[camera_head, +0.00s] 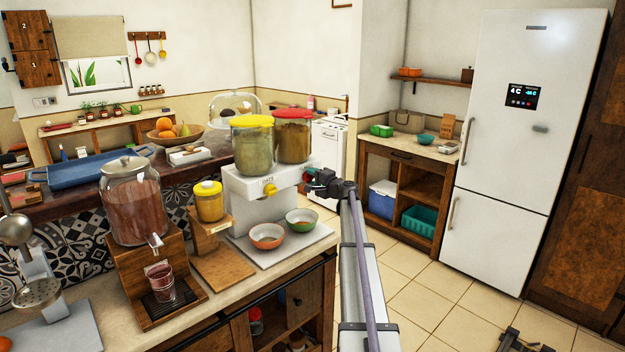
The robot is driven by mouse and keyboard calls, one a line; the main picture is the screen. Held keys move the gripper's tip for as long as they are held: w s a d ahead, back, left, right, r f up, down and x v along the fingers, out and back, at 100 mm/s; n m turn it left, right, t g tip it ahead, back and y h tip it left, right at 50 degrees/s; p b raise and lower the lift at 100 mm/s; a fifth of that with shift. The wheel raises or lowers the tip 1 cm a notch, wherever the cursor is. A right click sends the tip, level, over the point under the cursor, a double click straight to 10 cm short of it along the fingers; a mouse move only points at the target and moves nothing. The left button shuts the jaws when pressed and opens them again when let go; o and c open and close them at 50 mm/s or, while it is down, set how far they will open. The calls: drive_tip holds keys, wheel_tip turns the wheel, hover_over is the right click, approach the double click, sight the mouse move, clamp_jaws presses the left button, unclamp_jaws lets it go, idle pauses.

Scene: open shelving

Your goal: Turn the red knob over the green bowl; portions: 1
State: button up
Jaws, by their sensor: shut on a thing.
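A white dispenser (262,207) stands on the counter with two clear canisters on top. The left canister (252,148) has a yellow lid and the right canister (293,140) has a red lid; both hold dry food. The yellow knob (269,188) is in plain view under the left canister. The red knob (307,177) is under the right canister, mostly hidden by my gripper (314,182), which is shut on it. The green bowl (302,226) sits on the base tray below the red knob. A red-orange bowl (266,240) sits to its left.
A juice dispenser (131,205) with a glass (161,284) and a yellow-lidded jar (209,201) stand on the counter to the left. A fruit bowl (178,135) and a blue tray (95,168) are behind. The floor (425,290) at right is mostly clear, before the fridge (520,150).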

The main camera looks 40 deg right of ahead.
drive_tip(key=o, duration=0.9)
drive_tip(key=s, duration=0.7)
drive_tip(key=s+d, duration=0.1)
drive_tip(key=s, duration=0.2)
drive_tip(key=shift+s, duration=0.4)
drive_tip(key=s+a+f+n+g+y, duration=0.1)
drive_tip(key=s+a+f+n+g, duration=0.3)
drive_tip(key=a, duration=0.6)
drive_tip(key=s+a+f+n+g+y, duration=0.1)
drive_tip(key=s+a+f+n+g, duration=0.2)
drive_tip(key=s+a+f+g, duration=0.5)
drive_tip(key=s+a+f+n+g+y, duration=0.1)
drive_tip(key=s+a+f+n, duration=0.15)
drive_tip(key=a, duration=0.95)
drive_tip(key=s+a+f+n+g+h, duration=0.1)
drive_tip(key=s+a+n, duration=0.1)
drive_tip(key=s+a, duration=0.2)
drive_tip(key=s+a+n+g+h, duration=0.2)
drive_tip(key=s+a, duration=0.3)
drive_tip(key=a, duration=0.6)
drive_tip(key=s+a+f+n+g+h, duration=0.1)
drive_tip(key=s+a+n+g, duration=0.1)
drive_tip(key=a, duration=0.6)
drive_tip(key=shift+s+f+n+h, duration=0.2)
drive_tip(key=shift+s+n, duration=0.2)
drive_tip(key=shift+s, duration=0.2)
drive_tip(key=shift+s+f+n+h, duration=0.15)
drive_tip(key=shift+s+n, duration=0.2)
drive_tip(key=shift+s, duration=0.25)
